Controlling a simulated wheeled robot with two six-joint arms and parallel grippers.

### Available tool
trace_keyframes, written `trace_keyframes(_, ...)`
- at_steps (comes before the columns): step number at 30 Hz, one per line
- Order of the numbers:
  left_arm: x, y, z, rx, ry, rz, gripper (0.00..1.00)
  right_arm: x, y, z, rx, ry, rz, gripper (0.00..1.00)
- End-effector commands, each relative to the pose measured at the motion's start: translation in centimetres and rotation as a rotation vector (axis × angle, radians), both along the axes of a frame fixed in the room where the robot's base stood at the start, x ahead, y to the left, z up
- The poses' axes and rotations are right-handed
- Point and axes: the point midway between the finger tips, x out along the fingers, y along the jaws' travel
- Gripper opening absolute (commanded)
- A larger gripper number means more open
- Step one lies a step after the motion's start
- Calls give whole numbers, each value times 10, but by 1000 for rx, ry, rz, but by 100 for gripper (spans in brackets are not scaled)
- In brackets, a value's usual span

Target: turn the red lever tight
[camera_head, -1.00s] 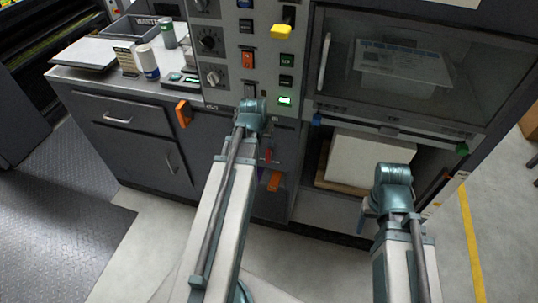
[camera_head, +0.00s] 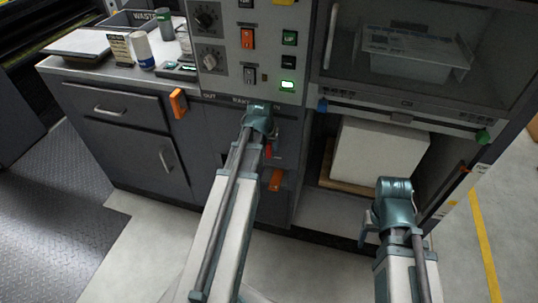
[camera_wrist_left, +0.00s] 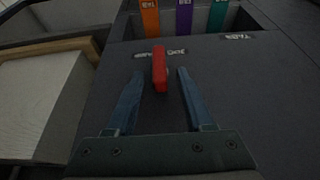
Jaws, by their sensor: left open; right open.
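The red lever (camera_wrist_left: 160,68) shows in the left wrist view as an upright red bar on a dark panel. It stands between the tips of my left gripper (camera_wrist_left: 162,84), which is open with a gap on each side of the lever. In the head view a small part of the red lever (camera_head: 268,152) shows just past the end of my left arm, and the left gripper's fingers are mostly hidden there by the wrist. My right gripper (camera_head: 367,228) is at the lower right, away from the lever; its fingers are barely visible.
Orange (camera_wrist_left: 150,18), purple (camera_wrist_left: 184,16) and teal (camera_wrist_left: 218,14) pieces sit in a recess beyond the lever. A control panel (camera_head: 223,62) is above.

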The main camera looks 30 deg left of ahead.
Motion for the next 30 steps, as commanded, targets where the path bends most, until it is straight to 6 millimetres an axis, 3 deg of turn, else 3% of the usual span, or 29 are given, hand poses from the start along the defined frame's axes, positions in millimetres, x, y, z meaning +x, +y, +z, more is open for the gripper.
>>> trace_keyframes(1,4,1,-12,0,0,0,52,0,0,-12,0,0,0,65)
trace_keyframes(4,7,2,-19,0,0,0,52,0,0,-19,0,0,0,65)
trace_keyframes(14,8,2,-19,0,0,0,52,0,0,-19,0,0,0,65)
trace_keyframes(23,8,2,-19,0,0,0,2,0,0,-19,0,0,0,65)
trace_keyframes(30,8,2,-19,1,0,-1,0,0,0,-20,0,0,0,65)
